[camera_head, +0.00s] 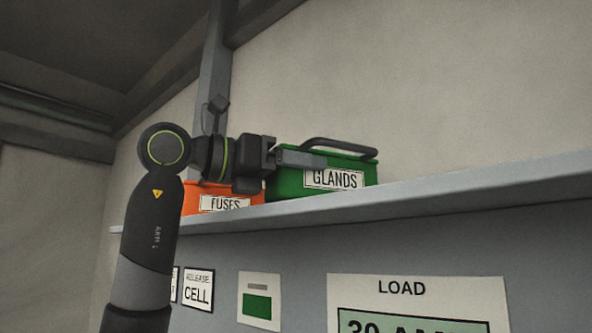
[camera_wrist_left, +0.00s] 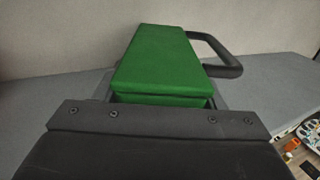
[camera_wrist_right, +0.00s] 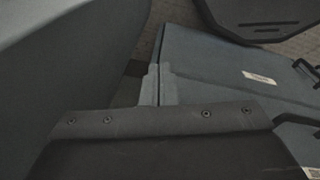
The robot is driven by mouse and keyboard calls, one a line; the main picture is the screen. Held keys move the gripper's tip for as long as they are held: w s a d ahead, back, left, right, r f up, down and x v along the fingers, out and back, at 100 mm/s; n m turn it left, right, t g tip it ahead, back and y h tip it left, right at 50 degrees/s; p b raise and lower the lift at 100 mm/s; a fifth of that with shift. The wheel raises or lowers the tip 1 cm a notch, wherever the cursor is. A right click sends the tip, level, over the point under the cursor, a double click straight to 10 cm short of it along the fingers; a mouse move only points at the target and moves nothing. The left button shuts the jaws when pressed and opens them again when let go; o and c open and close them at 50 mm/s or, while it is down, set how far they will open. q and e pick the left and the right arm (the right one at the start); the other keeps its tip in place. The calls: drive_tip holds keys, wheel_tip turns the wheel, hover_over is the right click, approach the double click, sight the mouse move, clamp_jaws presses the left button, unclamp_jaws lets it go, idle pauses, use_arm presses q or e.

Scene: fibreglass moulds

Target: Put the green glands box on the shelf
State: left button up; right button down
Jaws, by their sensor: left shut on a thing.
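The green glands box (camera_head: 337,184), with a dark handle and a GLANDS label, sits upright on the grey shelf (camera_head: 450,193) in the head view. My left gripper (camera_head: 312,162) reaches in from the left and is shut on the box near its top. In the left wrist view the green box (camera_wrist_left: 165,58) lies straight ahead between the fingers, which are mostly hidden, with its handle out to the right. My right gripper (camera_wrist_right: 157,72) shows only in the right wrist view; its two fingers are together with nothing visible between them.
An orange box labelled FUSES (camera_head: 222,197) stands on the shelf just left of the green box, partly behind my left arm. A grey upright (camera_head: 214,75) rises behind it. The shelf is clear to the right. Signs, including LOAD (camera_head: 402,290), hang below.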

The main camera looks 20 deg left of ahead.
use_arm(q)
drive_tip(key=shift+w+f, duration=0.2)
drive_tip(key=shift+f, duration=0.1)
drive_tip(key=shift+s, duration=0.15)
drive_tip(key=o, duration=0.8)
drive_tip(key=shift+d+f, duration=0.1)
drive_tip(key=o, duration=0.4)
